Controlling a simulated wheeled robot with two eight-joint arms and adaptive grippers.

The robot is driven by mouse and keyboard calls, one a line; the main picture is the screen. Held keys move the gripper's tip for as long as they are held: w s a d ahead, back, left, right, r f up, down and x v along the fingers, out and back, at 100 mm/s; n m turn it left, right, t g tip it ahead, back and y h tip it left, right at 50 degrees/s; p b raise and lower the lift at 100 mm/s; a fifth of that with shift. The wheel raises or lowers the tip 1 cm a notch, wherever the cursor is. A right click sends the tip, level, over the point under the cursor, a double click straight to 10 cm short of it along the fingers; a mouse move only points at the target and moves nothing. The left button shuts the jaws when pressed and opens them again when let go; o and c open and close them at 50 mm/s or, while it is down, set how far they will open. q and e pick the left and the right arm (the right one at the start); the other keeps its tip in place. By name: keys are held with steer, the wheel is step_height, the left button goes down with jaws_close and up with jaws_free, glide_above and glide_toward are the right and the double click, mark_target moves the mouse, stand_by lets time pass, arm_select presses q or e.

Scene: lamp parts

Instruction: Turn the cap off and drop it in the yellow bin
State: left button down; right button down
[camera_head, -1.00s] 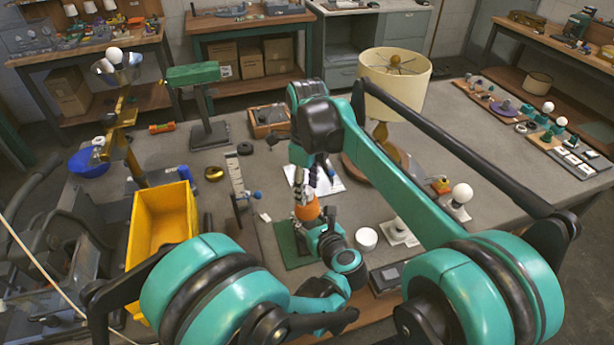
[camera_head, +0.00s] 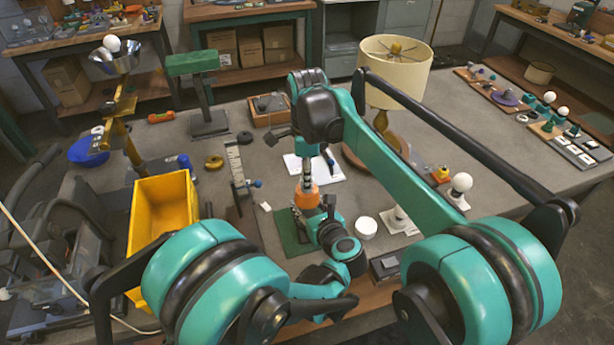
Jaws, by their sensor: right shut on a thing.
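An orange part (camera_head: 307,199) stands near the middle of the bench, by a green mat (camera_head: 291,240). My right gripper (camera_head: 308,184) reaches down from above and is shut at its top. The cap is hidden by the fingers, so I cannot tell how far it is turned. My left gripper (camera_head: 309,217) is low beside the orange part; its fingers are small and partly hidden, so its grip is unclear. The yellow bin (camera_head: 160,207) stands at the left of the bench, its opening facing up.
A ruler-like stand (camera_head: 235,165) is between the bin and the orange part. A white round tub (camera_head: 366,227) is right of my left wrist. A lamp with a cream shade (camera_head: 396,72) stands behind my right arm. A green-topped stand (camera_head: 193,62) is behind the bin.

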steer(key=n, duration=0.7)
steer(key=shift+n, duration=0.4)
steer(key=n, duration=2.6)
steer(key=shift+r, duration=0.1)
steer(key=n, duration=0.9)
steer(key=shift+n, duration=0.4)
steer(key=n, duration=0.5)
